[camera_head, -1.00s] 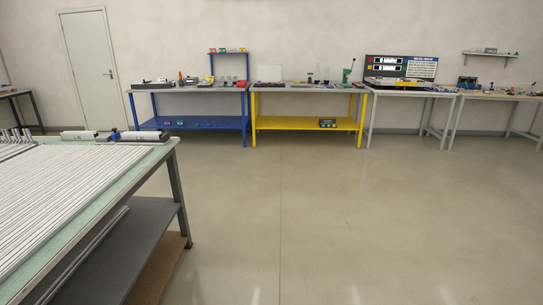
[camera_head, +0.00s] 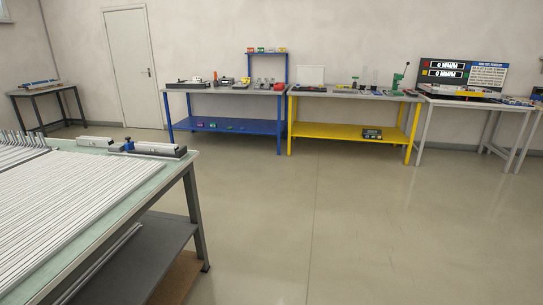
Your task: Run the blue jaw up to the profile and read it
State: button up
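The blue jaw (camera_head: 128,146) appears as a small blue piece on a grey rail at the far end of the green-topped bench at left. White blocks or bars lie on the rail on both sides of it; the right one (camera_head: 155,148) is close beside it. Many long pale profiles (camera_head: 60,205) lie side by side on the same bench. Whether any profile touches the jaw is too small to tell. A display panel (camera_head: 447,69) with two lit readouts stands on a grey table at the back right. My gripper is not in view.
The bench's corner leg (camera_head: 194,215) and grey lower shelf (camera_head: 150,250) border open floor (camera_head: 330,230). A blue table (camera_head: 225,125), a yellow table (camera_head: 350,131) and a grey table (camera_head: 432,125) line the back wall. A small table (camera_head: 45,90) stands at far left.

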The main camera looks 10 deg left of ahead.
aim_at(130, 145)
jog(key=u, duration=0.3)
jog(key=i, duration=1.15)
jog(key=u, duration=1.05)
jog(key=i, duration=1.3)
jog(key=u, duration=0.75)
jog(key=i, duration=0.55)
jog(key=u, duration=0.15)
